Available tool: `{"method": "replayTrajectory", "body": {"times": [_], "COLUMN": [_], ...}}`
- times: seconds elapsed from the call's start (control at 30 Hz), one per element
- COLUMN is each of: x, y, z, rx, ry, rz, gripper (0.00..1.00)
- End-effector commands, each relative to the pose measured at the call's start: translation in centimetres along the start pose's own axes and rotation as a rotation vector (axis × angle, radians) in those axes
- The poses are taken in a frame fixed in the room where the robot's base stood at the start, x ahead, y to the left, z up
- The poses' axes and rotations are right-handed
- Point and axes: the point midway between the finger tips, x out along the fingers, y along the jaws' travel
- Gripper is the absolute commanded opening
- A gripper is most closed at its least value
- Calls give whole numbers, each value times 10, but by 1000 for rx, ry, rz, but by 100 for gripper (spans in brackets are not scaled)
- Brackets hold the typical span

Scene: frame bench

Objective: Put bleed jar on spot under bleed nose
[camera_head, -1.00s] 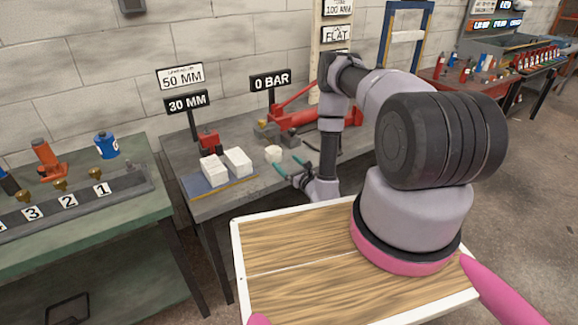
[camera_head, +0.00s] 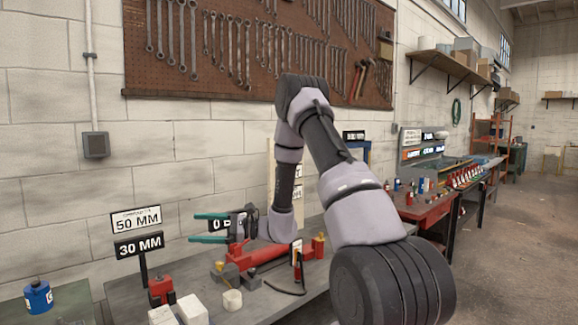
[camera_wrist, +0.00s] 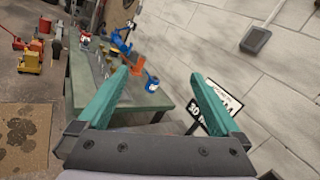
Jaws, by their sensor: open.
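A small cream-white jar-like cup (camera_head: 232,300), which may be the bleed jar, stands on the grey bench (camera_head: 262,303) in front of a red pump (camera_head: 268,254). A brass fitting (camera_head: 218,266), possibly the bleed nose, shows beside grey blocks just behind the cup. I cannot make out a marked spot under it. My gripper (camera_head: 196,228) is open and empty, above and behind the cup, pointing left. In the wrist view its teal fingers (camera_wrist: 159,75) are spread with nothing between them; the cup is not in that view.
White blocks (camera_head: 192,309) and a red jack (camera_head: 160,288) stand left of the cup. Signs reading 50 MM (camera_head: 136,219) and 30 MM (camera_head: 139,244) rise behind them. A 0 BAR sign is partly hidden by my gripper. A blue can (camera_head: 38,297) stands on the left bench.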

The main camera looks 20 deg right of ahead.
Motion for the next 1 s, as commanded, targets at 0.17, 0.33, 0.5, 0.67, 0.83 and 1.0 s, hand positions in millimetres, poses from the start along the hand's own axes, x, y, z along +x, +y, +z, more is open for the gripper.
{"method": "replayTrajectory", "body": {"times": [0.17, 0.33, 0.5, 0.67, 0.83, 1.0], "x": [1, -18, -49, -87, -130, -168], "y": [32, 67, 97, 116, 124, 124], "z": [83, 138, 178, 207, 236, 265], "rx": [-166, -335, -527, -724, -947, -1157], "ry": [72, 200, 373, 569, 801, 1021], "rz": [275, 500, 680, 798, 862, 865], "gripper": [100, 100, 100, 100, 100, 100]}}
